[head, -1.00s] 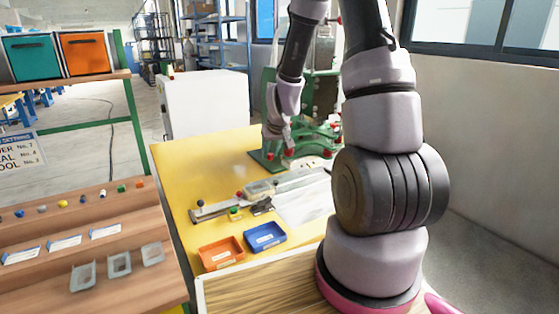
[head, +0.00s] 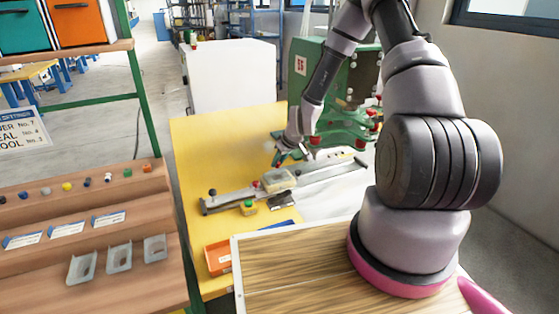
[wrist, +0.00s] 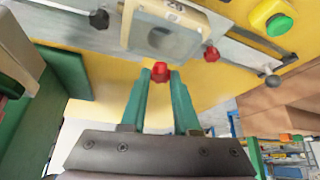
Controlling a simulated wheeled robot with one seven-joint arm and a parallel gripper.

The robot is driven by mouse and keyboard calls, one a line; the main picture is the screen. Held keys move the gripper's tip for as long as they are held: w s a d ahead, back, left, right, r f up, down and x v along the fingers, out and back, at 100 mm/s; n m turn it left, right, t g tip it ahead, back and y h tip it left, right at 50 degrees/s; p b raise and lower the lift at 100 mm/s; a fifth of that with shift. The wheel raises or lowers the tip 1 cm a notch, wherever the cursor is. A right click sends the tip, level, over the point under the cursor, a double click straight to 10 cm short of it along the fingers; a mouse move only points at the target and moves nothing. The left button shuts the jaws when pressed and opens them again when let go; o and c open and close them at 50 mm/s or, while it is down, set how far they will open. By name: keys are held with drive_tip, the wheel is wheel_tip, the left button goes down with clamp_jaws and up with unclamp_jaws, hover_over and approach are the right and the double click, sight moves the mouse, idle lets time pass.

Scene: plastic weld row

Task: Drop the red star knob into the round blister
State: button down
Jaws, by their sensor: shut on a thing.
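The red star knob (wrist: 160,72) is pinched between the tips of the two teal fingers of my gripper (wrist: 159,80) in the wrist view. The round blister (wrist: 160,38) is a round hollow in a pale, clear-looking block on the metal rail, just beyond the knob in that view. The knob appears apart from it; its height above the block is hard to tell. In the head view my gripper (head: 283,157) is just behind the blister block (head: 277,180), over the yellow table; the held knob is not clear there.
On the rail are a fixed red knob (wrist: 211,53) and a black knob (wrist: 99,19). A yellow box with a green button (head: 249,208) stands in front. A green machine (head: 350,90) is behind. An orange bin (head: 217,258) is at the table's front; shelves stand left.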

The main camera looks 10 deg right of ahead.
drive_tip(key=shift+f, duration=2.1)
drive_tip(key=shift+f, duration=0.4)
idle(0.3)
drive_tip(key=c, duration=0.6)
unclamp_jaws()
drive_tip(key=c, duration=0.4)
drive_tip(key=shift+r, duration=0.1)
drive_tip(key=shift+r, duration=3.45)
